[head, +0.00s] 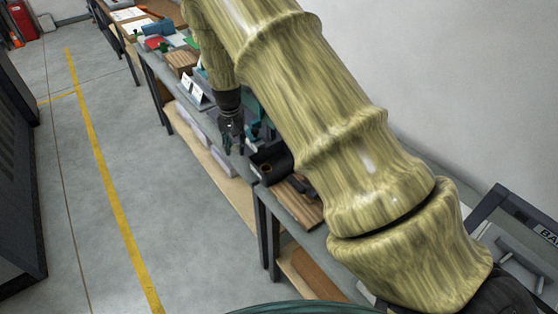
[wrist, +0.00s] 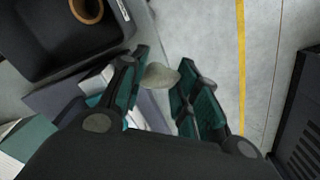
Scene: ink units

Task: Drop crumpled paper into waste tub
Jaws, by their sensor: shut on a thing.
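My gripper (head: 234,146) hangs pointing down over the front edge of the workbench in the head view. In the wrist view its teal-padded fingers (wrist: 160,88) are closed around a small pale grey-beige lump, the crumpled paper (wrist: 160,76). The paper sits near the fingertips, above the bench edge and floor. In the head view I cannot make out the paper.
A black object (head: 270,162) stands on the bench (head: 301,208) to the right of my gripper; in the wrist view a dark body (wrist: 62,45) with a brown ring (wrist: 86,10) is at top left. Grey floor with a yellow line (head: 100,178) is clear. A dark cabinet (head: 18,170) stands left.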

